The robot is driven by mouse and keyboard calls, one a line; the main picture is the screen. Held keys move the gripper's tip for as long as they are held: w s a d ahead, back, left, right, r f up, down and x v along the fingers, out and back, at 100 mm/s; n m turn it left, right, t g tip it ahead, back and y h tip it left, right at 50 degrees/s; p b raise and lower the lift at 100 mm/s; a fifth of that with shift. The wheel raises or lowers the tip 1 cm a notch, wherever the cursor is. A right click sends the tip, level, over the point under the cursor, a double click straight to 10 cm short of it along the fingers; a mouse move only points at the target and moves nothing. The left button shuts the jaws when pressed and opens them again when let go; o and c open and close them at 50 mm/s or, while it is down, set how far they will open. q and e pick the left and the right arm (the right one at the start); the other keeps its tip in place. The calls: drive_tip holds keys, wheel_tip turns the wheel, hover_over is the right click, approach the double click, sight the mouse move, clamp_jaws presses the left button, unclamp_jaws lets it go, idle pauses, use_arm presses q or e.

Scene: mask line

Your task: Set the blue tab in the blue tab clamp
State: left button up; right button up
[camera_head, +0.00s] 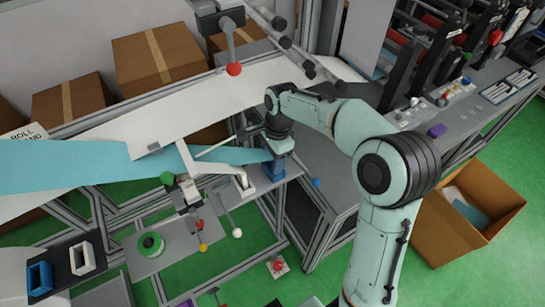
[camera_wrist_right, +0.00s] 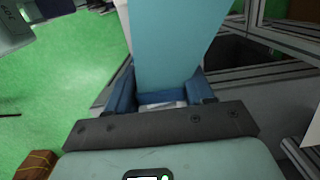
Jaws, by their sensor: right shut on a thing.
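The light-blue web (camera_head: 70,165) runs in from the left in the head view and narrows to the blue tab (camera_head: 250,156) at its right end. My right gripper (camera_head: 277,143) points down over that end and is shut on the tab. In the wrist view the light-blue strip (camera_wrist_right: 175,45) runs down to the dark gripper bar, between dark-blue uprights. The blue tab clamp (camera_head: 275,170) seems to be the dark-blue block right under my gripper. Whether the tab lies inside it is hidden. My left gripper is not in view.
A blue frame (camera_head: 40,277) and a white frame (camera_head: 82,258) lie at lower left. A cardboard box (camera_head: 445,235) stands on the floor at right.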

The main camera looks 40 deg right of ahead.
drive_tip(key=shift+f, duration=0.15)
drive_tip(key=o, duration=1.1)
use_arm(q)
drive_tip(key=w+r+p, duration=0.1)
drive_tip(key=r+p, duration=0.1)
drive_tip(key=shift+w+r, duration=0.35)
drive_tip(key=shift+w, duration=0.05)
use_arm(e)
wheel_tip(320, 180, up, 13)
drive_tip(key=d, duration=0.1)
drive_tip(key=shift+d, duration=0.3)
drive_tip(key=shift+s, duration=0.1)
